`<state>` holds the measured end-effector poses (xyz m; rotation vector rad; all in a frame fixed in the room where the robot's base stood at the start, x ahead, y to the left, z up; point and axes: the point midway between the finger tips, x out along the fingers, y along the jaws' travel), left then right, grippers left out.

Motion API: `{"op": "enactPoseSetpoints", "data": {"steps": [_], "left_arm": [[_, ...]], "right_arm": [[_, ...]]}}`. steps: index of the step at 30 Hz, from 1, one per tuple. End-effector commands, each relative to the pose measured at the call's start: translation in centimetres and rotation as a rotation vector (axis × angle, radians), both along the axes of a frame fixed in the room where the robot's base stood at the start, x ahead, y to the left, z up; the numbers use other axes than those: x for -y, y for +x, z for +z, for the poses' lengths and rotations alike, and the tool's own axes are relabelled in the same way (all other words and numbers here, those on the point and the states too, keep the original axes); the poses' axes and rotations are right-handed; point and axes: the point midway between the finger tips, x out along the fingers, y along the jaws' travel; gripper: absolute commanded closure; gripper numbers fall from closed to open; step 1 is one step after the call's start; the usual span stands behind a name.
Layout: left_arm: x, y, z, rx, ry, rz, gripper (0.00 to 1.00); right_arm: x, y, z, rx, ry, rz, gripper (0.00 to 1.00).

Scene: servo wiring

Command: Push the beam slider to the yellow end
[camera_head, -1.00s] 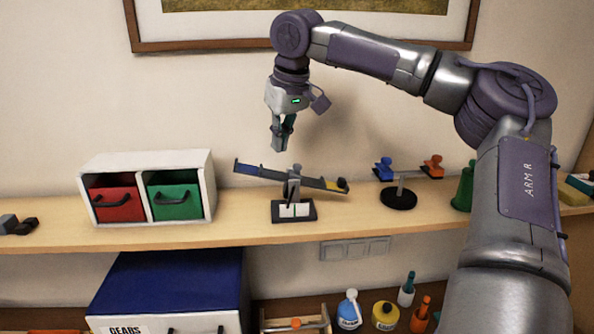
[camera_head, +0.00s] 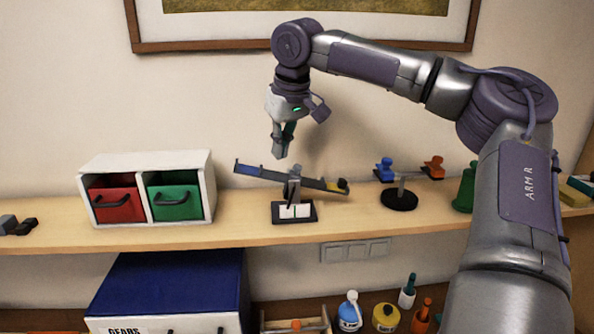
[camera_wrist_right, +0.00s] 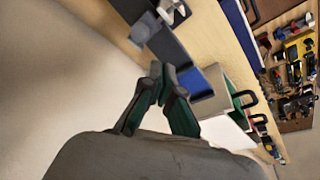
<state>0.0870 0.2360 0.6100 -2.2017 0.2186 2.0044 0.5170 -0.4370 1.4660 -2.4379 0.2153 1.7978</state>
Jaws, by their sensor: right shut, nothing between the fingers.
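The dark grey beam (camera_head: 316,183) is tilted on its stand (camera_head: 295,212) on the shelf. Its blue end (camera_head: 248,170) is up at the left and its yellow end (camera_head: 342,187) is down at the right. A grey block (camera_head: 294,171), which looks like the slider, sits near the beam's middle above the pivot. My right gripper (camera_head: 281,156) is shut and empty, just above the beam between the blue end and the middle. In the right wrist view, its fingertips (camera_wrist_right: 161,76) show near the blue end (camera_wrist_right: 197,84). My left gripper is not in view.
A white cabinet (camera_head: 153,156) with a red drawer (camera_head: 115,204) and a green drawer (camera_head: 174,201) stands left of the beam. A small stand (camera_head: 399,200) with blue and orange pieces is at the right. The wall is close behind.

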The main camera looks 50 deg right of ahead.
Motion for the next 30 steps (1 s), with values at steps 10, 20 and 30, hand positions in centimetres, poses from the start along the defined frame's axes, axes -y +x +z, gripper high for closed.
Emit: {"op": "enactPoseSetpoints", "data": {"steps": [10,20,30], "left_arm": [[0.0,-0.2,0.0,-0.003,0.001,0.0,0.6],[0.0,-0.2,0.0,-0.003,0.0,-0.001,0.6],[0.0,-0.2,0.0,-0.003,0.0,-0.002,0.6]], "right_arm": [[0.0,0.0,0.0,0.0,0.0,0.0,1.0],[0.0,0.0,-0.1,0.0,0.0,0.0,1.0],[0.0,0.0,-1.0,0.0,0.0,0.0,1.0]]}}
